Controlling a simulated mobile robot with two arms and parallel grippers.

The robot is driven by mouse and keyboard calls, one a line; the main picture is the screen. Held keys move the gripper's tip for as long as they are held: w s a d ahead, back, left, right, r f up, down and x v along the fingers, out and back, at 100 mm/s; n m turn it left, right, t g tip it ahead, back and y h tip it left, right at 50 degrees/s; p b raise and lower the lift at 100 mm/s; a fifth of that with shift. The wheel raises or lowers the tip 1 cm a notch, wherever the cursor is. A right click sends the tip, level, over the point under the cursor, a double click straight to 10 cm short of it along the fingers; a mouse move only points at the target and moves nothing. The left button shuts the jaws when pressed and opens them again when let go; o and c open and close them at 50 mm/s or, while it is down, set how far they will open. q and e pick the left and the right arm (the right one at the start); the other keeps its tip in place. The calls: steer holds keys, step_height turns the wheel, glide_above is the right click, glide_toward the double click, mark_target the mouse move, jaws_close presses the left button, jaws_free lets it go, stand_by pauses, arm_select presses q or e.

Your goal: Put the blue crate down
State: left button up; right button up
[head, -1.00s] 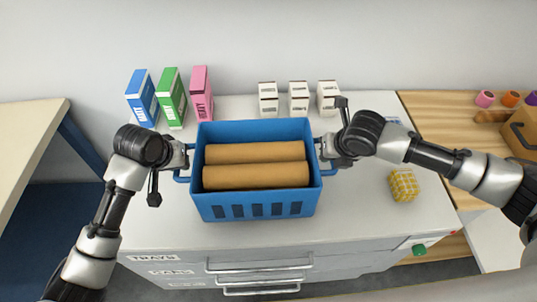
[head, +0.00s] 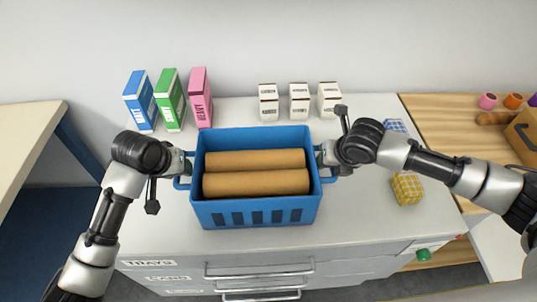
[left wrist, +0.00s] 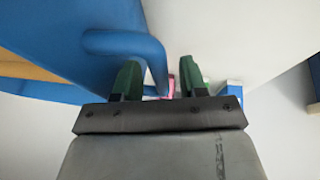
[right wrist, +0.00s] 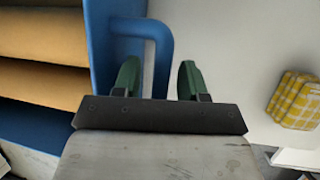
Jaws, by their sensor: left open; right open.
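The blue crate (head: 257,216) is upright on the white cabinet top (head: 355,215), with two brown rolls (head: 255,182) lying inside it. My left gripper (head: 185,165) is at the crate's left handle, and my right gripper (head: 323,158) is at its right handle. In the left wrist view, the open fingers (left wrist: 158,82) stand on either side of the blue handle (left wrist: 120,42). In the right wrist view, the open fingers (right wrist: 158,82) also straddle the handle (right wrist: 150,30). The crate's underside is hidden.
Blue, green and pink boxes (head: 201,100) stand behind the crate at left. A wooden surface (head: 440,130) adjoins at right.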

steer(key=shift+s+r, duration=0.1)
steer(key=shift+r, duration=0.2)
arm_select(q)
steer(key=v, duration=1.1)
steer(key=shift+r, duration=0.2)
arm_select(e)
steer(key=v, duration=1.1)
steer(key=shift+r, duration=0.2)
steer(key=shift+s, duration=0.1)
